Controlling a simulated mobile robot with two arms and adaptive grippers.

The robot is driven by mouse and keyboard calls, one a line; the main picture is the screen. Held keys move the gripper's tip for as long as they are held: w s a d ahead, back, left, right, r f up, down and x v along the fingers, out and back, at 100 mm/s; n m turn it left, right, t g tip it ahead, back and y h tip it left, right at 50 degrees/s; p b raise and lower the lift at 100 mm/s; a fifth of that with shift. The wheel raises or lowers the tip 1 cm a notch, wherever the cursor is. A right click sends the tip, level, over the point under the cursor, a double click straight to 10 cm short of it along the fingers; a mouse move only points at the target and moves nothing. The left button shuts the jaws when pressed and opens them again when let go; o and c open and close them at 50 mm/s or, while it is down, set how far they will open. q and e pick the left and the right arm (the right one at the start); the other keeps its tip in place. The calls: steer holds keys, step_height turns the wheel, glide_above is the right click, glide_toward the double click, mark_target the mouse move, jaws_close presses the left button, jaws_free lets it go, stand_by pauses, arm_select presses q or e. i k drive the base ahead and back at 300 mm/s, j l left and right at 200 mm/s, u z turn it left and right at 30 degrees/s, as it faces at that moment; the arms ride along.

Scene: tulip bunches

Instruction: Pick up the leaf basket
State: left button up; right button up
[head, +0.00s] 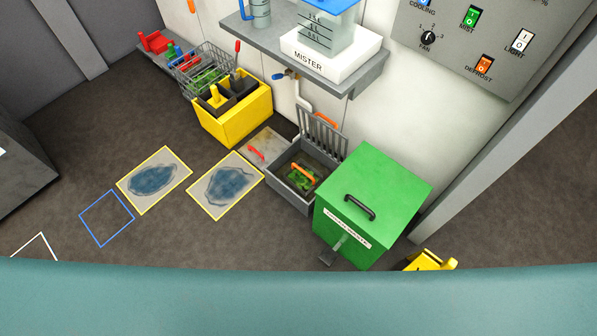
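The leaf basket (303,184) appears to be the small container with green leaves and an orange handle. It sits down inside a grey open-topped floor box (290,198), beside the green bin. Its walls are mostly hidden by the box sides and the leaves. A grey slatted grate (322,131) stands raised at the back of the box. Neither of my grippers shows in the head view, and nothing is seen touching the basket.
A green lidded bin (373,190) with a pedal stands close on the right. A yellow bucket (233,123) and wire basket (203,69) stand behind left. A shelf (345,82) overhangs behind. Two yellow-edged mats (155,180) lie left; brown floor there is open.

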mark_target(303, 180)
steer(key=z, duration=0.45)
steer(key=i+j+z, duration=0.2)
steer(key=j+z, duration=0.2)
steer(key=j, duration=0.25)
steer(key=i+j+z, duration=0.2)
steer(key=j, duration=0.15)
steer(key=j+z, duration=0.2)
steer(key=j, duration=0.15)
